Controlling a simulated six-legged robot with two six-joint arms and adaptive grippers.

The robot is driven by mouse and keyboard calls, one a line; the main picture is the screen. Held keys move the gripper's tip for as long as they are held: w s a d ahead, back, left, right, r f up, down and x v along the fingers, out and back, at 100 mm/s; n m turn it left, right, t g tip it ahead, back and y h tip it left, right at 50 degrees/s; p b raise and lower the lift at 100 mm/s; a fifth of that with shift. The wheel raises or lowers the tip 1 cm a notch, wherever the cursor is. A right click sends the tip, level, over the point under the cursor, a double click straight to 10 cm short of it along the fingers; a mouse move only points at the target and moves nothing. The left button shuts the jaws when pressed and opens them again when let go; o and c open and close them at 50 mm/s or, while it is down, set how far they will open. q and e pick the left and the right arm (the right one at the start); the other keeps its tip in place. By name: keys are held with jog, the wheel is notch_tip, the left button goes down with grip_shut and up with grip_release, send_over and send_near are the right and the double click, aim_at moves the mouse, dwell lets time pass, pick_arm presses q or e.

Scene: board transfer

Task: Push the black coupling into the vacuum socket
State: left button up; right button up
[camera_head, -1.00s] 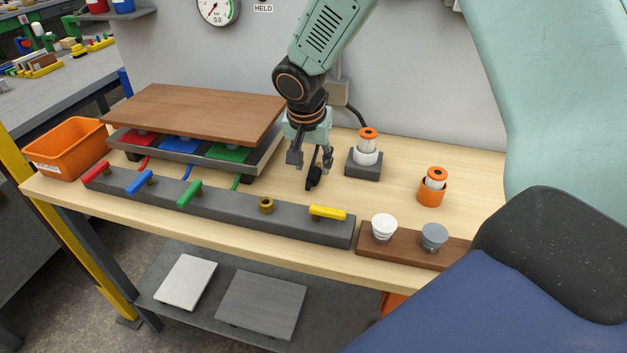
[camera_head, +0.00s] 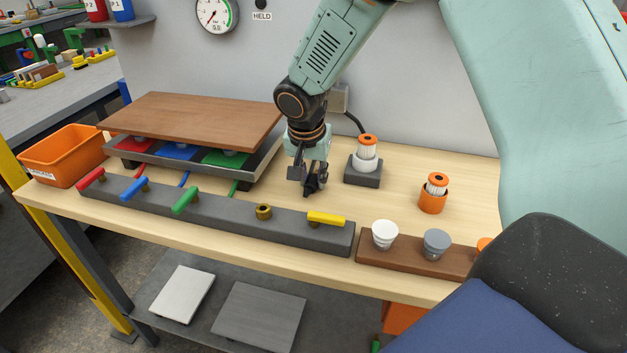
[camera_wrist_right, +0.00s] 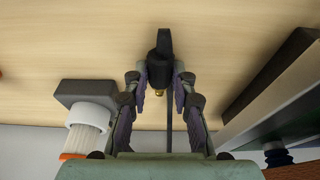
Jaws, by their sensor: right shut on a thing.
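The black coupling (camera_head: 316,184) is between the fingertips of my right gripper (camera_head: 308,180), low over the table behind the grey valve bar. In the right wrist view the right gripper (camera_wrist_right: 160,75) is shut on the coupling (camera_wrist_right: 160,66), and a small brass tip shows below its body. A thin black hose runs between the fingers. A brass socket (camera_head: 263,212) stands open on the grey bar (camera_head: 225,209), between the green and yellow handles. The coupling is apart from it, to its right and behind. My left gripper is not in view.
A brown board (camera_head: 195,121) lies over red, blue and green pads at the left. A dark block (camera_head: 362,178) with a white-and-orange filter stands right of the gripper. An orange cup (camera_head: 432,202) and a brown cup holder (camera_head: 405,252) are farther right. An orange bin (camera_head: 62,160) is far left.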

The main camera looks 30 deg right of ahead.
aim_at(313, 178)
grip_shut()
jog(key=shift+r+p, duration=2.65)
jog(key=shift+r, duration=0.85)
